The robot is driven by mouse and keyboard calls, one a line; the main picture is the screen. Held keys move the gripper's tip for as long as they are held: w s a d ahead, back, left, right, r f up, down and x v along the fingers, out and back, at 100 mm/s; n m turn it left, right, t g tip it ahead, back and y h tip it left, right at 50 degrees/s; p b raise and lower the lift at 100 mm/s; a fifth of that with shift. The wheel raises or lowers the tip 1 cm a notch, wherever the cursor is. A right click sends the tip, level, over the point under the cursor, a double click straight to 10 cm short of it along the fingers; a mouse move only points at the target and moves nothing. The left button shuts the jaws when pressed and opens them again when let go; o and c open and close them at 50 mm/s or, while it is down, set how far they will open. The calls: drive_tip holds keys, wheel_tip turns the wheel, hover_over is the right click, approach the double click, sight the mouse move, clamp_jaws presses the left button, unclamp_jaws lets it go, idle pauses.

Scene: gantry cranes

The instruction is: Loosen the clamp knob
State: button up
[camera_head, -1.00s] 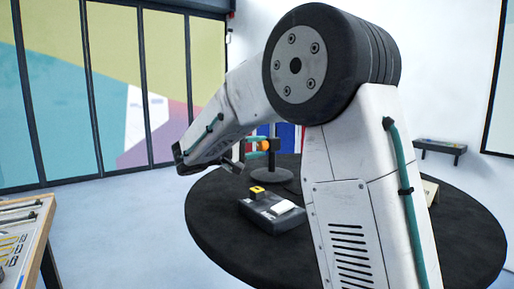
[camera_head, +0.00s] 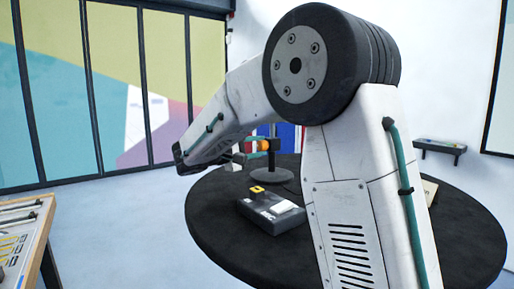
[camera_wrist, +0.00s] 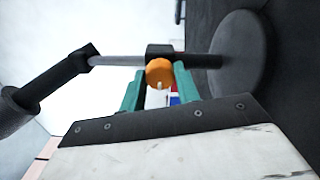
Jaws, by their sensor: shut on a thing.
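The orange clamp knob (camera_wrist: 159,73) sits on a dark clamp on a stand's thin metal rod (camera_wrist: 118,60). In the wrist view it lies between the teal fingers of my gripper (camera_wrist: 160,88), which is shut on it. The stand's round dark base (camera_wrist: 240,50) is at the right of that view. In the head view the knob (camera_head: 264,145) shows small above the base (camera_head: 270,175), just right of my gripper (camera_head: 241,158). My arm hides part of the stand there. The exact finger contact is hard to see.
The stand is on a round black table (camera_head: 225,215). A dark device with a yellow button (camera_head: 257,189) sits nearer on the table. A wooden-edged bench (camera_head: 40,235) is at the left. A wall shelf (camera_head: 440,147) is at the right.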

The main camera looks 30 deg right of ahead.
drive_tip(key=o, duration=1)
drive_tip(key=shift+c, duration=0.2)
drive_tip(key=shift+a, duration=0.15)
drive_tip(key=a, duration=0.7)
drive_tip(key=shift+a, duration=0.25)
drive_tip(key=shift+s, duration=0.1)
